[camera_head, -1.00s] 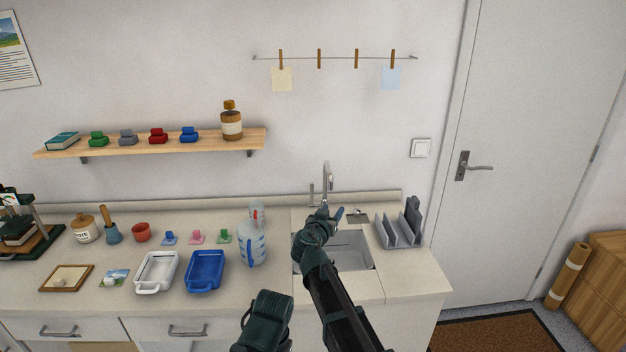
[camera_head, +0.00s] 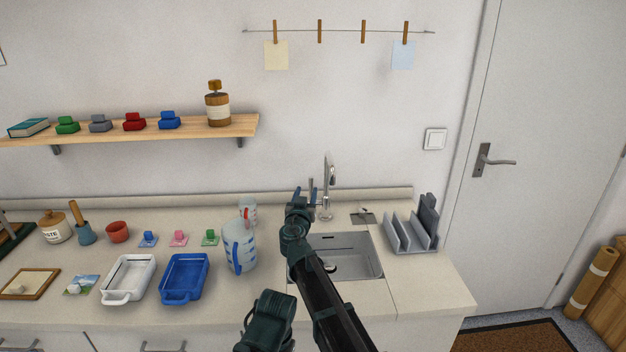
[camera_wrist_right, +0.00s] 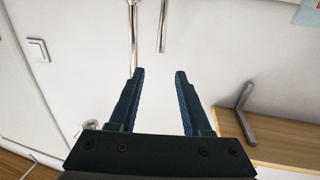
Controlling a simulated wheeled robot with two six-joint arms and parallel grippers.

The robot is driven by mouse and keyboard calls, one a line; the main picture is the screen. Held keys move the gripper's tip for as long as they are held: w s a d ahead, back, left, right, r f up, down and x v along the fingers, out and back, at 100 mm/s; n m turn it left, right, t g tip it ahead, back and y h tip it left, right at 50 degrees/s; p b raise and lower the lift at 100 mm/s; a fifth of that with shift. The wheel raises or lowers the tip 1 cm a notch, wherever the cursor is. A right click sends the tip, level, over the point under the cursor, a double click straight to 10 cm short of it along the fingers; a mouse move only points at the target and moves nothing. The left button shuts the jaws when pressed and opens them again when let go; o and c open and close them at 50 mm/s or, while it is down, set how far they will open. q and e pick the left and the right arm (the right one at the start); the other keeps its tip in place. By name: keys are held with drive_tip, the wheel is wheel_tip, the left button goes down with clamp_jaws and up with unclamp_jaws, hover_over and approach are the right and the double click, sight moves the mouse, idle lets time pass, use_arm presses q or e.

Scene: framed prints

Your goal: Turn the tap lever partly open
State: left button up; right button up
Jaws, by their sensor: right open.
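The chrome tap (camera_head: 328,188) stands behind the sink, with its slim upright lever (camera_head: 311,185) just left of the spout. My right gripper (camera_head: 305,192) is open and empty in front of the lever, its fingers pointing at the wall. In the right wrist view, which is upside down, the lever (camera_wrist_right: 163,25) comes in from the top edge and ends between the lines of the two open fingers (camera_wrist_right: 160,72), a little beyond their tips. The tap's spout (camera_wrist_right: 133,30) runs down toward the left finger. I cannot tell how far the lever is turned.
The sink (camera_head: 350,256) lies below the right arm. A measuring jug (camera_head: 239,247) stands close left of it, with a smaller one (camera_head: 247,209) behind. A grey rack (camera_head: 412,232) stands right. The wooden shelf (camera_head: 225,128) is up on the left wall.

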sight(311, 177)
drive_tip(key=shift+w+f, duration=0.3)
drive_tip(key=shift+f, duration=0.1)
drive_tip(key=w+d, duration=0.1)
drive_tip(key=w, duration=0.3)
drive_tip(key=w+d, duration=0.1)
drive_tip(key=w, duration=0.8)
drive_tip(key=shift+w+d, duration=0.25)
drive_tip(key=shift+d, duration=0.15)
clamp_jaws()
idle(0.7)
